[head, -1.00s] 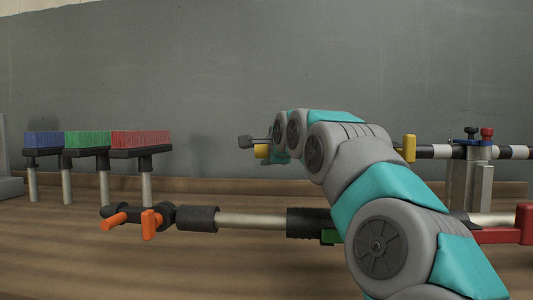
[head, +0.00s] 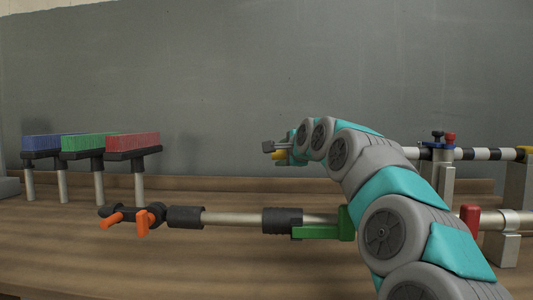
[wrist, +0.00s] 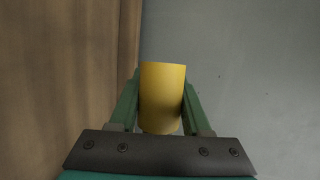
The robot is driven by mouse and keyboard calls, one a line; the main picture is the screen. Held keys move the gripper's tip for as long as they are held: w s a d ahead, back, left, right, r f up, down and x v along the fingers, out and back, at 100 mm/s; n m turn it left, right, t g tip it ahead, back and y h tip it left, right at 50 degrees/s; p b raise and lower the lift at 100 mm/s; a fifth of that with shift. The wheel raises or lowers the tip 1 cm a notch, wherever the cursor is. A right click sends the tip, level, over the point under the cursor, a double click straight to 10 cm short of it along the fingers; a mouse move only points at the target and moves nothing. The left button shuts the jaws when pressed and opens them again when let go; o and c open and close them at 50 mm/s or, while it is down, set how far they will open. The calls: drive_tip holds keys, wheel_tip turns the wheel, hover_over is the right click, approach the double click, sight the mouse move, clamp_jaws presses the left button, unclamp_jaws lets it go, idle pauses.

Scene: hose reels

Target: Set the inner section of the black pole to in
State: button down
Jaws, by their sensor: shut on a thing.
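The black pole (head: 480,153), with white bands, runs level at the back right through a grey post and onto a second support. Its left part is hidden behind my arm. My gripper (head: 280,151) is left of the post in the head view, small and partly hidden by my own wrist. It is shut on a yellow cylinder (wrist: 162,98), which sits between the green fingers in the wrist view. The yellow piece (head: 279,156) also shows in the head view. Whether it joins the pole's inner section is hidden. Another yellow piece (head: 524,153) is at the pole's right end.
The grey post (head: 445,175) carries blue and red knobs (head: 450,138). In front lies a silver pole (head: 240,218) with orange levers (head: 143,222), a green lever (head: 320,232) and a red one (head: 470,218). Blue, green and red brushes (head: 132,142) stand at left.

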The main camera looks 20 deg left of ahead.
drive_tip(key=shift+w+d+f, duration=0.1)
drive_tip(key=shift+w+d, duration=0.05)
drive_tip(key=shift+d, duration=0.4)
drive_tip(key=shift+w+d, duration=0.15)
drive_tip(key=shift+d, duration=0.4)
drive_tip(key=shift+c, duration=1.8)
unclamp_jaws()
drive_tip(key=shift+d, duration=0.1)
drive_tip(key=v, duration=0.7)
drive_tip(key=shift+s+d+b, duration=0.2)
drive_tip(key=shift+s+b, duration=0.1)
drive_tip(key=shift+b, duration=0.05)
